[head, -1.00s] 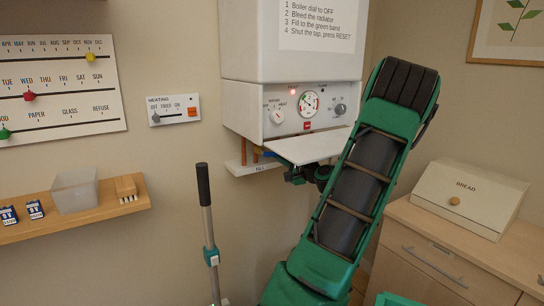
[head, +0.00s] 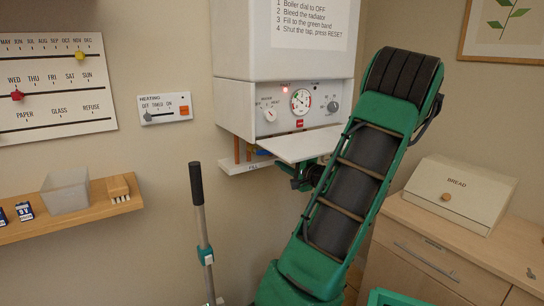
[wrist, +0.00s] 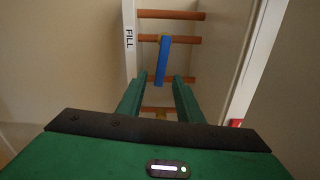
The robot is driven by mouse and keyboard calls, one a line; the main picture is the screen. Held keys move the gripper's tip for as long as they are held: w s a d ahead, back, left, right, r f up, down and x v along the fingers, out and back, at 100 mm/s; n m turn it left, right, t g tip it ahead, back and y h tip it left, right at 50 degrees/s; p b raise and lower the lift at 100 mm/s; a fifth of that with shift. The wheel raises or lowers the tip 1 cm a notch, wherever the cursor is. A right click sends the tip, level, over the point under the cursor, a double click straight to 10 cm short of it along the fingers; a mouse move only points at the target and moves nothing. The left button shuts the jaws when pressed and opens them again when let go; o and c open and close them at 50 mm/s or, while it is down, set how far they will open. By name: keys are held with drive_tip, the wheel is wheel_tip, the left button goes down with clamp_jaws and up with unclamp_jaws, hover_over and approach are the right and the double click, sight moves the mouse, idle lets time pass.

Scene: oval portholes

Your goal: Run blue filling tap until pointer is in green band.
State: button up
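The blue filling tap (wrist: 162,60) is a straight blue lever on copper pipework in the wrist view. A sliver of blue (head: 262,152) shows under the boiler in the head view, mostly hidden by the white flap. My gripper (wrist: 160,77) is open, its green fingers on either side of the lever's near end with visible gaps. The round pressure gauge (head: 301,101) is on the boiler front; its pointer is too small to read against the green band.
The boiler (head: 285,40) carries an instruction sheet and a lit red lamp (head: 285,87). A lowered white flap (head: 300,145) juts out close to my arm. The FILL shelf (head: 250,167) lies below the pipes. A cabinet (head: 430,255) with a bread box stands right.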

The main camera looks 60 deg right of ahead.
drive_tip(key=shift+v, duration=2)
drive_tip(key=shift+f, duration=0.1)
drive_tip(key=c, duration=0.8)
drive_tip(key=f+m, duration=0.2)
drive_tip(key=m, duration=0.2)
drive_tip(key=f+m+t, duration=0.1)
drive_tip(key=f+m, duration=0.2)
drive_tip(key=m, duration=0.1)
drive_tip(key=a+f+m, duration=0.1)
drive_tip(key=f+m, duration=0.1)
drive_tip(key=m, duration=0.1)
drive_tip(key=shift+s+f+m+t+h, duration=0.2)
drive_tip(key=shift+s+m+t+h, duration=0.1)
drive_tip(key=shift+s+m+h, duration=0.1)
clamp_jaws()
drive_tip(key=w+d+r+m+h, duration=0.1)
drive_tip(key=w+d+r+m, duration=0.3)
drive_tip(key=w+m, duration=0.2)
drive_tip(key=shift+w+d+r+m+t, duration=0.2)
drive_tip(key=shift+w+r+m+t, duration=0.1)
drive_tip(key=shift+w, duration=0.55)
